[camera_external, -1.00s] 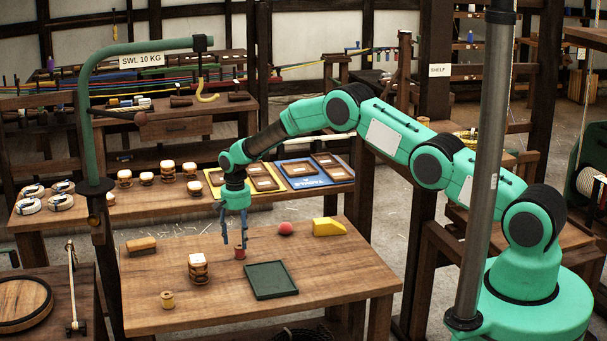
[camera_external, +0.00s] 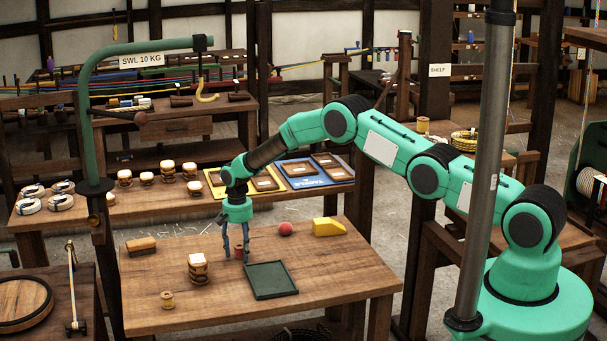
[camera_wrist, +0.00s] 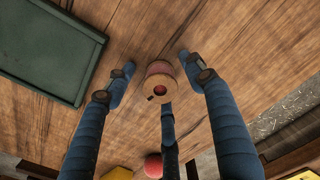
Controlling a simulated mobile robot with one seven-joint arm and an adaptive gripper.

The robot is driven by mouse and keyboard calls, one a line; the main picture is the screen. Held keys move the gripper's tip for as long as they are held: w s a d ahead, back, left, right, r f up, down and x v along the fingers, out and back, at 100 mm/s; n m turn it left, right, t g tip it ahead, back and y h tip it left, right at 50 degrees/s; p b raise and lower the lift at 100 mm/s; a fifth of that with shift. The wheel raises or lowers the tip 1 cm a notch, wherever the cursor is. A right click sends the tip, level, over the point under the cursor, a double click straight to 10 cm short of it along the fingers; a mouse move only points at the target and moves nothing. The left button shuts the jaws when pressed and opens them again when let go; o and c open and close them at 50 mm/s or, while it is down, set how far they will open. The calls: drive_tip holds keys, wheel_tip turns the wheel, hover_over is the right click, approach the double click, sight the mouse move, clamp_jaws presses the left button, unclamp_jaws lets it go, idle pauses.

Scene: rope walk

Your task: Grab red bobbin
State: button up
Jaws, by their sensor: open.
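The red bobbin (camera_external: 239,253) stands upright on the wooden table, beside the dark green tray (camera_external: 271,293). In the wrist view the bobbin (camera_wrist: 160,82) shows its round wooden end with a dark centre hole and red thread around it. My gripper (camera_external: 235,256) points down, its blue fingers low around the bobbin. In the wrist view my gripper (camera_wrist: 157,80) is open, with fingers left, right and below the bobbin. I see gaps between the bobbin and the side fingers. Whether the lower finger touches it, I cannot tell.
A red ball (camera_external: 285,228) and a yellow wedge (camera_external: 329,227) lie behind the bobbin to the right. The front right of the table is clear.

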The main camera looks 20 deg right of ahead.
drive_tip(key=c, duration=1.1)
drive_tip(key=shift+r, duration=0.15)
drive_tip(key=shift+r, duration=1.65)
drive_tip(key=s+d, duration=0.2)
drive_tip(key=s, duration=0.2)
drive_tip(key=s+d+r, duration=0.1)
drive_tip(key=s+d, duration=0.2)
drive_tip(key=s, duration=0.2)
drive_tip(key=s+d, duration=0.3)
drive_tip(key=s, duration=0.1)
drive_tip(key=shift+s+d+r+p, duration=0.25)
drive_tip(key=shift+s+p, duration=0.05)
drive_tip(key=shift+p, duration=0.05)
